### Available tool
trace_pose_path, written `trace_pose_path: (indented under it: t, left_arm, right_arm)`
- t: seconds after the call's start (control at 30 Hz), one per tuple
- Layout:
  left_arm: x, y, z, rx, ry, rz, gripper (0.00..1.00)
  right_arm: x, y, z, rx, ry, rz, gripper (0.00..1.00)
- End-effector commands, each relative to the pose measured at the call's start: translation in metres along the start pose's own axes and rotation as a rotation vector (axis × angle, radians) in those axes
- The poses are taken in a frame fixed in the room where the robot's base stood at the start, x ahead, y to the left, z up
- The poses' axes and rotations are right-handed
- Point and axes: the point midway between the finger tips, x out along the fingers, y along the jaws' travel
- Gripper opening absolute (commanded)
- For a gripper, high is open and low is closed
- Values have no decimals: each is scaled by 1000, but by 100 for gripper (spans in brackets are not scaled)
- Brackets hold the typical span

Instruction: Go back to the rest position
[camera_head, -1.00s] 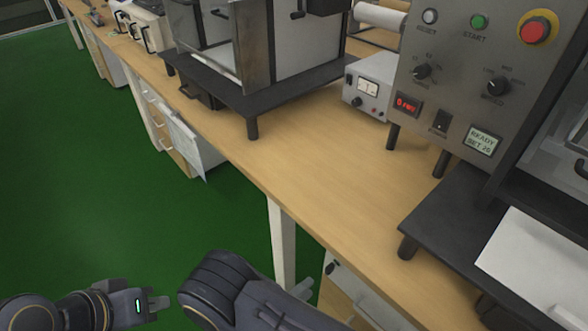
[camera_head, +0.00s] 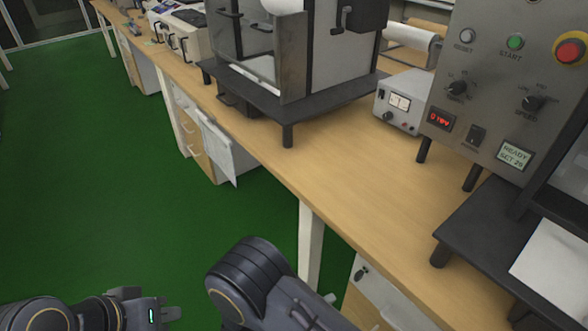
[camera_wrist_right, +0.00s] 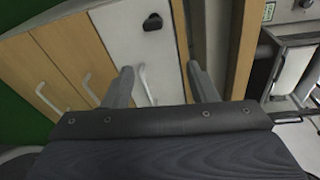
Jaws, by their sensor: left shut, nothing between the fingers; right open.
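My left gripper (camera_head: 172,313) is at the bottom left of the head view, over the green floor. Its fingers are together and hold nothing. My right arm comes up at the bottom centre of the head view, in front of the bench edge, and most of its gripper is cut off or hidden there. In the right wrist view my right gripper (camera_wrist_right: 163,84) has its two fingers well apart, with nothing between them. Behind the fingers are drawer fronts (camera_wrist_right: 66,68) with white handles.
A long wooden bench (camera_head: 370,180) runs diagonally across the head view. It carries a control panel (camera_head: 485,100), a small grey meter box (camera_head: 402,101) and a chamber on a dark stand (camera_head: 288,132). A bench leg (camera_head: 311,245) stands near my right arm. Green floor (camera_head: 130,220) is clear at left.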

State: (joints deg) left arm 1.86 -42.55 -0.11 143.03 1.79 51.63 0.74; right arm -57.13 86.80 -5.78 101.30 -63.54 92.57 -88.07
Motion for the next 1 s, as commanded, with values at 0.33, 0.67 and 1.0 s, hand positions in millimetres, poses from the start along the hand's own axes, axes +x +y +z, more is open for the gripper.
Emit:
trace_pose_path:
  t: [0.33,0.67,1.0]
  left_arm:
    - [0,0,0,0,0,0,0]
    - [0,0,0,0,0,0,0]
    - [0,0,0,0,0,0,0]
  right_arm:
    - [25,-48,-13,344,330,166,53]
    - [55,-122,-62,1047,1018,309,53]
    - [55,-183,-110,1813,1807,210,53]
